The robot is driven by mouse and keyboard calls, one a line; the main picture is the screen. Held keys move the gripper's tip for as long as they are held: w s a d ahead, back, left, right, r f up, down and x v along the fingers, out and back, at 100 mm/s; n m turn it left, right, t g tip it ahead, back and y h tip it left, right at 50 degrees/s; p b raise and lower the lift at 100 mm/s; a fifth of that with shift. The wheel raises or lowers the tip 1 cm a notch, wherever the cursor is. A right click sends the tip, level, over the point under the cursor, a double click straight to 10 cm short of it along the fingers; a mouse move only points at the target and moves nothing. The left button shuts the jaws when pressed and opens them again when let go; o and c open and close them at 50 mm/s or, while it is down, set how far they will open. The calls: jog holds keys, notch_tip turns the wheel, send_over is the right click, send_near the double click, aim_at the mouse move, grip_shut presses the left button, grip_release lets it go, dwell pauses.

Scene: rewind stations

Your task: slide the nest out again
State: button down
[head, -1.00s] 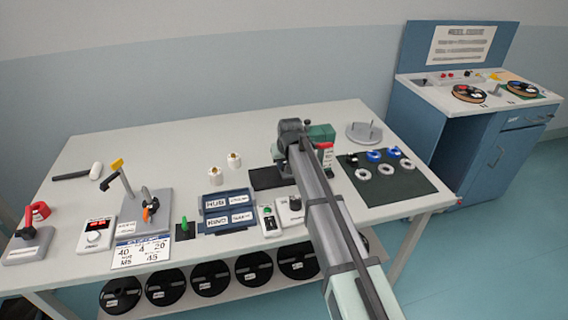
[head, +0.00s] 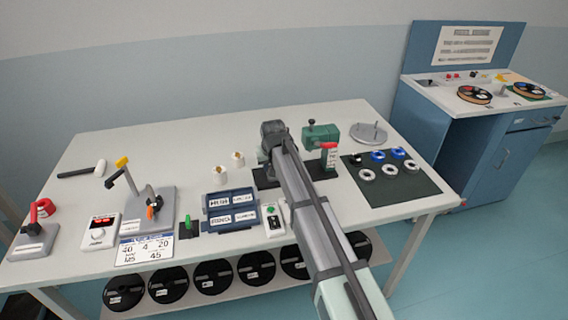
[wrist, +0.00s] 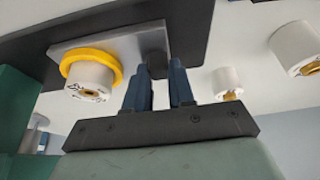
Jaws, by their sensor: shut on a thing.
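In the wrist view, the nest is a grey plate (wrist: 132,47) on a dark base (wrist: 195,30). A yellow ring (wrist: 110,62) sits around a white hub (wrist: 88,82) on it. My gripper (wrist: 160,80) is shut on the dark knob (wrist: 153,63) at the nest's end. There my gripper and arm hide the nest. Part of the dark base (head: 264,182) shows beside the arm. A green block (wrist: 18,105) fills the left of the wrist view.
Two white hubs (head: 238,160) stand left of my gripper. Blue trays (head: 232,209) and a switch box (head: 274,220) lie in front of them. A dark mat (head: 400,190) with white and blue rings lies to the right. The table's back left is mostly clear.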

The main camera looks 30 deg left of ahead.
jog(key=shift+s+a, duration=1.65)
jog(key=shift+a, duration=0.05)
jog(key=c, duration=1)
grip_release()
jog(key=shift+o, duration=0.2)
jog(key=shift+d, duration=0.1)
jog(key=v, duration=1.3)
jog(key=shift+r, duration=0.35)
